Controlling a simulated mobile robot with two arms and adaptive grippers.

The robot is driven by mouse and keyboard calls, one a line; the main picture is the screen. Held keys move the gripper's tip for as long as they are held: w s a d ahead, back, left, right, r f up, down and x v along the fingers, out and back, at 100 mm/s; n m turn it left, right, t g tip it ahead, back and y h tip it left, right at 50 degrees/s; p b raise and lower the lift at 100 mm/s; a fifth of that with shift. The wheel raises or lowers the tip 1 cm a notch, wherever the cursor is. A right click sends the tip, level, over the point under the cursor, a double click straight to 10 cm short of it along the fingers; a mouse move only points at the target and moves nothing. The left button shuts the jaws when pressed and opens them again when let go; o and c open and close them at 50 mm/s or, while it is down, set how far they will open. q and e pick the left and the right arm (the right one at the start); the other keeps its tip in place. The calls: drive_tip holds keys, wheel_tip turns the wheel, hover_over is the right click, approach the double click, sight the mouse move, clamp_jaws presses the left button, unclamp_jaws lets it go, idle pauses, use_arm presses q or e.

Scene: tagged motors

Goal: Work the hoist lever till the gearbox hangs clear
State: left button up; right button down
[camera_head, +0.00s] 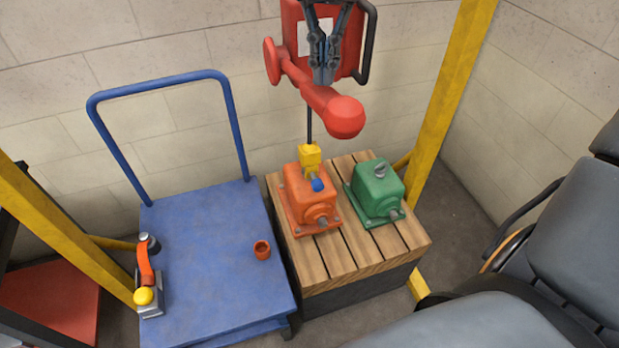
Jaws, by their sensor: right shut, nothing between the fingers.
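The red hoist (297,30) is at the top centre. Its thick red lever (318,97) slants down to the right and ends in a round knob. My right gripper (324,78) points down in front of the hoist body, just above the lever. It is shut and empty; I cannot tell whether it touches the lever. A thin black line runs down from the hoist to a yellow block (310,156) on top of the orange gearbox (309,203). The orange gearbox appears to rest on the wooden crate top (341,258). My left gripper is not in view.
A green gearbox (378,192) sits right beside the orange one. Yellow posts (446,90) flank the area; a block wall is behind.

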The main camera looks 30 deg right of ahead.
sight(325, 91)
drive_tip(key=shift+s+f+b, duration=0.15)
drive_tip(key=shift+f+b, duration=0.3)
drive_tip(key=shift+f, duration=0.45)
drive_tip(key=shift+s+f+b, duration=0.1)
drive_tip(key=shift+f+b, duration=0.65)
drive_tip(key=shift+b, duration=0.05)
drive_tip(key=shift+r, duration=0.1)
drive_tip(key=r+p, duration=0.1)
drive_tip(key=r, duration=0.1)
drive_tip(key=r+p, duration=0.2)
drive_tip(key=shift+w, duration=0.2)
drive_tip(key=shift+f, duration=0.15)
